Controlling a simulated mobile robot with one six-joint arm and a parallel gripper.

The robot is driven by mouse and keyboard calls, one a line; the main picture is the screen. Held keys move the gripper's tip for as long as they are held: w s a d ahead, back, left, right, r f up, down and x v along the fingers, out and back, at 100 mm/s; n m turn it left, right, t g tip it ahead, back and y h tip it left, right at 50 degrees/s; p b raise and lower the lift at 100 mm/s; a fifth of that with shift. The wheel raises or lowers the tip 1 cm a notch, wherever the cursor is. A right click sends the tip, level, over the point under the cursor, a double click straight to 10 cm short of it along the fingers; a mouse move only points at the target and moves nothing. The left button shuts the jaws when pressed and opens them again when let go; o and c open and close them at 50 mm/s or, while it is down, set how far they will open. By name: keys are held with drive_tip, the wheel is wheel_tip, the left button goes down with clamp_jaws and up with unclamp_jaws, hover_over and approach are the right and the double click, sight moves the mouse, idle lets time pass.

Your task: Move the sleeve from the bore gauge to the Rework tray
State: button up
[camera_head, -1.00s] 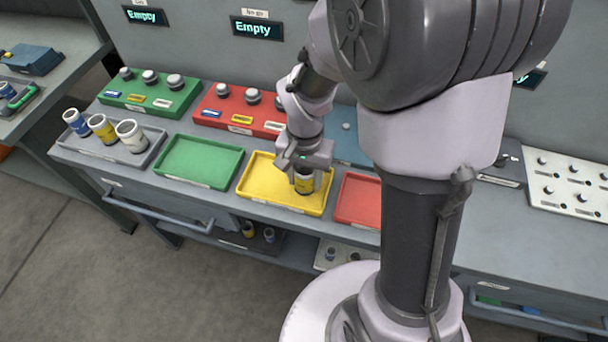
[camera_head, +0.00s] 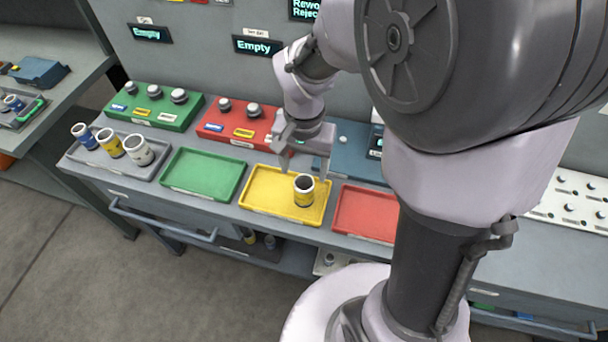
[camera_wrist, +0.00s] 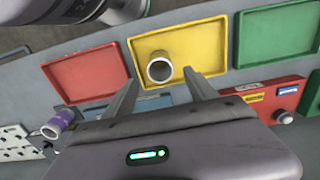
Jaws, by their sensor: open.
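A sleeve with a yellow band (camera_head: 303,191) stands upright in the yellow tray (camera_head: 262,203), towards its right side. The tray's label is too small to read. My gripper (camera_head: 304,168) is open and empty, raised above and behind the sleeve, its fingers clear of it. In the wrist view the sleeve (camera_wrist: 159,70) stands in the yellow tray (camera_wrist: 208,32), beyond the open fingertips (camera_wrist: 160,85). A blue fixture (camera_head: 349,158), perhaps the bore gauge, is partly hidden behind my arm.
A green tray (camera_head: 202,174) and a red tray (camera_head: 366,213) flank the yellow one. A grey tray (camera_head: 110,163) holds three sleeves at the left. Green (camera_head: 150,107) and red (camera_head: 235,128) blocks with knobs stand behind. A purple-banded piece (camera_wrist: 59,122) shows at the wrist view's left.

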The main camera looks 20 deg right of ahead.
drive_tip(key=s+a+r+n+t+y, duration=0.1)
drive_tip(key=s+a+r+t, duration=0.1)
drive_tip(key=s+r, duration=0.4)
drive_tip(key=s+a+r+n+t+y, duration=0.1)
drive_tip(key=s+a+r+t, duration=0.1)
drive_tip(key=s+r, duration=0.4)
wheel_tip(320, 180, up, 3)
drive_tip(key=shift+a+r+n+t, duration=0.1)
drive_tip(key=shift+a+n+t, duration=0.3)
drive_tip(key=shift+t, duration=0.5)
drive_tip(key=shift+s, duration=0.1)
